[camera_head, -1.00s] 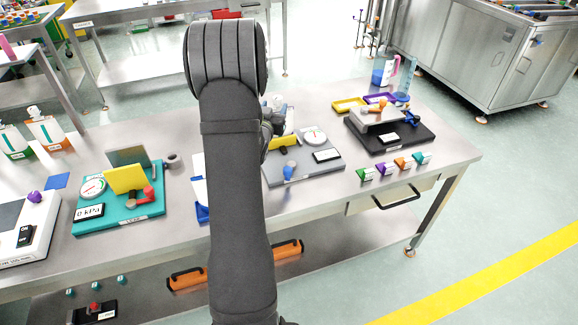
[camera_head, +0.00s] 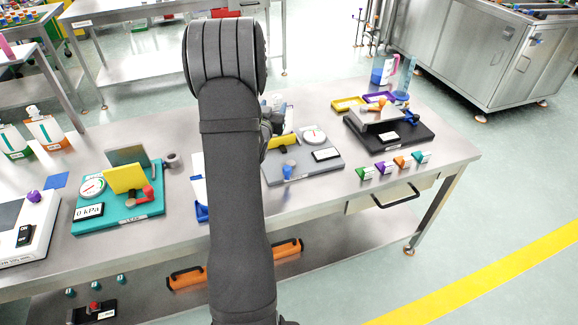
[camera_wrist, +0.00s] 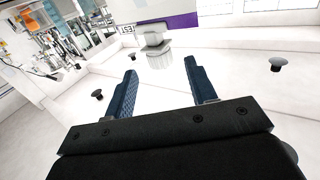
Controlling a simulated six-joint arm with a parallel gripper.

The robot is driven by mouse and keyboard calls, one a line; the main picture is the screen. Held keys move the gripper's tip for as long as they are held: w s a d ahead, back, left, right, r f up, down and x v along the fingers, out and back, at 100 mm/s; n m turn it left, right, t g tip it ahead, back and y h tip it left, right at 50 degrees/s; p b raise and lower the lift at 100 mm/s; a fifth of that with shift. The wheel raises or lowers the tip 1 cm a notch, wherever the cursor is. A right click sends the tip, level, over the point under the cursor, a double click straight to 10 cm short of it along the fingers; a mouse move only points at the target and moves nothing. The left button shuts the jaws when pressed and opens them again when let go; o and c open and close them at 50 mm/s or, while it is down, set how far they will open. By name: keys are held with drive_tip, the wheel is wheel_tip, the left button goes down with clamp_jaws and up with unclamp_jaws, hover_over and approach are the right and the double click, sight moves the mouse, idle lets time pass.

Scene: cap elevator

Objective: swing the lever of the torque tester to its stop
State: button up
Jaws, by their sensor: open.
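I cannot read which device is the torque tester. One candidate is the grey-based device (camera_head: 328,164) right of my arm, with a round dial (camera_head: 313,135), a yellow plate (camera_head: 283,141) and a blue lever-like part (camera_head: 287,172). In the wrist view my gripper (camera_wrist: 165,87) is open and empty, over a white surface.
A teal device (camera_head: 118,211) with a dial and a red lever stands left of my arm. Several small coloured blocks (camera_head: 401,163) line the bench's front right. Yellow and purple trays (camera_head: 349,104) lie behind. Dark round knobs (camera_wrist: 277,64) dot the white surface in the wrist view.

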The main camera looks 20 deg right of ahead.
drive_tip(key=shift+c, duration=0.4)
drive_tip(key=shift+s+a+r, duration=0.2)
drive_tip(key=shift+r, duration=0.1)
drive_tip(key=s+a+r+m+g, duration=0.1)
drive_tip(key=s+a+r+m, duration=0.15)
drive_tip(key=s, duration=0.35)
drive_tip(key=s+a+r+m+g, duration=0.1)
drive_tip(key=s+a+r+m, duration=0.1)
drive_tip(key=s+a+r, duration=0.3)
drive_tip(key=s+a+f+g, duration=0.2)
drive_tip(key=s+f, duration=0.3)
drive_tip(key=f, duration=0.1)
drive_tip(key=g+h, duration=0.1)
drive_tip(key=g, duration=0.2)
approach(286, 169)
drive_tip(key=x, duration=1.1)
drive_tip(key=shift+a, duration=0.1)
